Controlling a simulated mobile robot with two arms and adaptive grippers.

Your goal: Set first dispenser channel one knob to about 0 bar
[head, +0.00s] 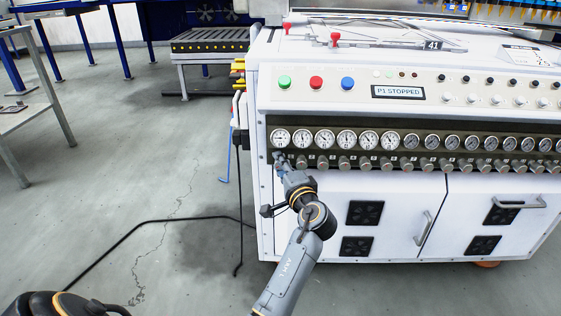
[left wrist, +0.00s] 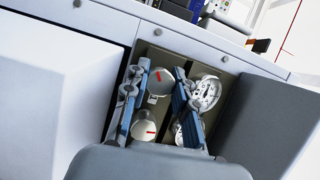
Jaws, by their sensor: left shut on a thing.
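My left gripper (head: 281,158) reaches the left end of the knob row under the gauges on the white machine's front. It covers the leftmost knob in the head view. In the left wrist view, its two blue-grey fingers stand on either side of a round silver knob (left wrist: 160,84) with a red mark, and the gripper is shut on a knob. Another red-marked knob (left wrist: 143,131) shows lower between the fingers. The leftmost gauge (head: 280,137) sits just above the gripper; its reading is too small to tell. My right gripper is not in view.
More gauges and knobs (head: 322,162) run to the right in a recessed strip. Above are green (head: 284,83), red (head: 316,83) and blue (head: 347,84) buttons and a display (head: 398,92) reading "P1 STOPPED". Black cables (head: 150,221) cross the open floor at left.

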